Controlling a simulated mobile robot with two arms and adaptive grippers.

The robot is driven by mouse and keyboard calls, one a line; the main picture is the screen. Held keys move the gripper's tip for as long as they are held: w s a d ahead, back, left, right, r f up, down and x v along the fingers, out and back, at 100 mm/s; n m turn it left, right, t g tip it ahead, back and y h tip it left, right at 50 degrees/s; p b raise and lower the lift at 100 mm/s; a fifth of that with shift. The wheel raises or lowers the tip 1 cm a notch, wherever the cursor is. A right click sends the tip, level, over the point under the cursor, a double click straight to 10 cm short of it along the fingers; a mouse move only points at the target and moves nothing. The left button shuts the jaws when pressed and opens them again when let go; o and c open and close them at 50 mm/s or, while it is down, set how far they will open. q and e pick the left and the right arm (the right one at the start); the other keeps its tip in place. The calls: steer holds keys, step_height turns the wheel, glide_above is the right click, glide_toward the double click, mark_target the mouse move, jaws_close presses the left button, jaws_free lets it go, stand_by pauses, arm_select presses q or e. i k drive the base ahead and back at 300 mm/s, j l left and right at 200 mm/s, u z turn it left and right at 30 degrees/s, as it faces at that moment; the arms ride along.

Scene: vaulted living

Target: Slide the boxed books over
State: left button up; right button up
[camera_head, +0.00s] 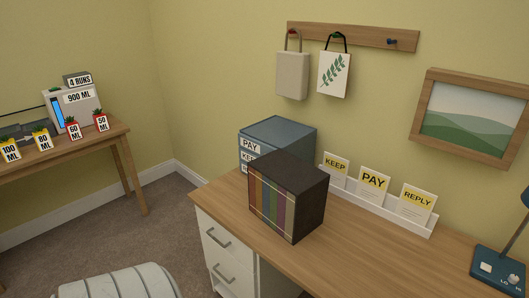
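The boxed books (285,195) stand upright on the wooden desk (360,262) as one dark box, with several coloured spines facing front left. The box stands in front of a blue-grey cabinet (283,132) and hides part of it and its labels. Bare desk top lies to the right of the box and a narrow strip to its left. Neither of my grippers shows in the head view.
A white rack (385,213) with KEEP, PAY and REPLY cards runs along the desk's back. A blue lamp base (497,268) stands at the right. Two bags hang on a wall rail (365,38). A side table (75,148) with labelled cartons stands left.

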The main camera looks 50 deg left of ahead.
mark_target(289, 193)
steer(key=u, duration=1.45)
steer(key=j+z, duration=0.1)
steer(key=z, duration=0.15)
steer(key=j+z, duration=0.15)
steer(key=z, duration=0.15)
steer(key=i+j+z, duration=0.1)
steer(key=j+z, duration=0.2)
steer(key=j, duration=0.85)
steer(key=j+z, duration=0.35)
steer(key=j, duration=0.85)
